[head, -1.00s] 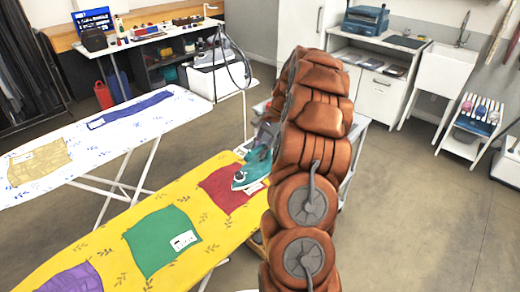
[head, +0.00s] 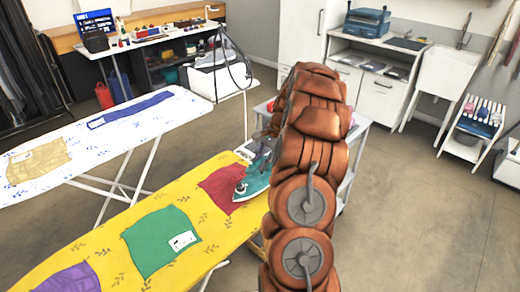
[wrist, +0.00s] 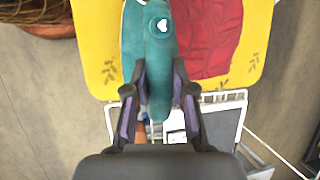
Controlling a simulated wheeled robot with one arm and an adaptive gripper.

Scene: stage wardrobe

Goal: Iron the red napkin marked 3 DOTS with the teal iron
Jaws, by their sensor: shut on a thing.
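The red napkin (head: 219,187) lies on the yellow ironing board (head: 195,205), near its far end. The teal iron (head: 254,180) is over the napkin's right part, its tip toward the lower left. Whether its sole touches the cloth cannot be told. No dot label shows on the napkin now. In the wrist view my gripper (wrist: 159,88) is shut on the teal iron's handle (wrist: 160,60), one finger on each side. The red napkin (wrist: 208,35) shows to the iron's right there. In the head view my arm hides most of the gripper.
A green napkin (head: 162,242) with a white label and a purple napkin (head: 72,280) lie on the same board. A white board (head: 75,155) behind holds a tan cloth (head: 38,162) and a blue strip (head: 130,109). Open floor lies right.

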